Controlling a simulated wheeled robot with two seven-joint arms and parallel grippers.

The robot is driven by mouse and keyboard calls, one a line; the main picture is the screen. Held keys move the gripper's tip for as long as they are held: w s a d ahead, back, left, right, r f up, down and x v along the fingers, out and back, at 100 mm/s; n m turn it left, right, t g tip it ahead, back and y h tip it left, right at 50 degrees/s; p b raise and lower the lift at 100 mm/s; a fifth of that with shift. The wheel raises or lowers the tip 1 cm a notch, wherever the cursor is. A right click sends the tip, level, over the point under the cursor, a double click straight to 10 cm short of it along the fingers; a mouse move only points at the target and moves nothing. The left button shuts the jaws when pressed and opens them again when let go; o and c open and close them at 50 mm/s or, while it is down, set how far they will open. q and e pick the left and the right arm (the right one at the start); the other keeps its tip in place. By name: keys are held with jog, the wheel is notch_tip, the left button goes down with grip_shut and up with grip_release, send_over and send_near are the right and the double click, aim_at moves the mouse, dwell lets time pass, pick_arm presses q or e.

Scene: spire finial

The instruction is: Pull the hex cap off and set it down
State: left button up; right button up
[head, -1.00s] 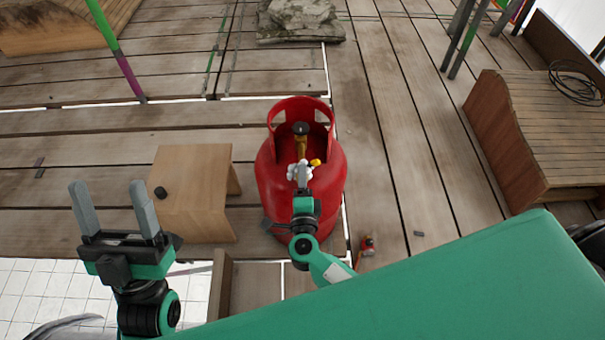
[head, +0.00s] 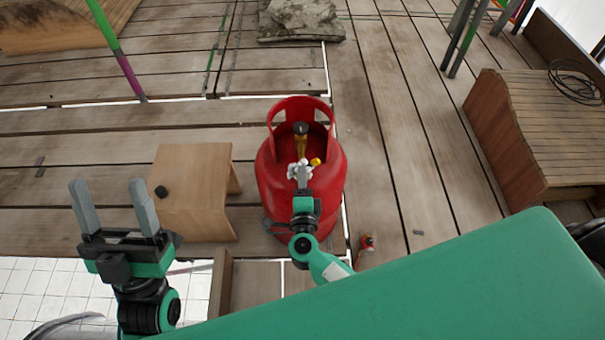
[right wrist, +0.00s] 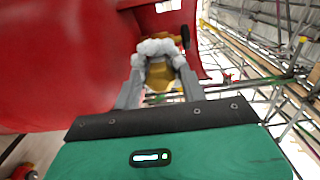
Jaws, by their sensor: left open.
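A red gas bottle (head: 268,190) stands upright on the deck. Inside its collar is a brass valve (head: 302,146) with a dark round top. A white lumpy piece (head: 293,172) and a small yellow knob (head: 316,162) sit in front of the valve. My right gripper (head: 302,177) is at the white piece. In the right wrist view, its two fingers (right wrist: 158,74) lie on either side of the white piece (right wrist: 158,47) and a gold part (right wrist: 160,76); whether they grip is unclear. No hex shape is clearly readable. My left gripper (head: 112,208) is open and empty.
A small red-orange object (head: 367,243) is right of the bottle's base. A slatted bench (head: 540,130) stands at right. The deck between bottle and bench is mostly clear.

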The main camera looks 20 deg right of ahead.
grip_shut()
jog(key=shift+p+v, duration=0.7)
jog(key=shift+v, duration=2.25)
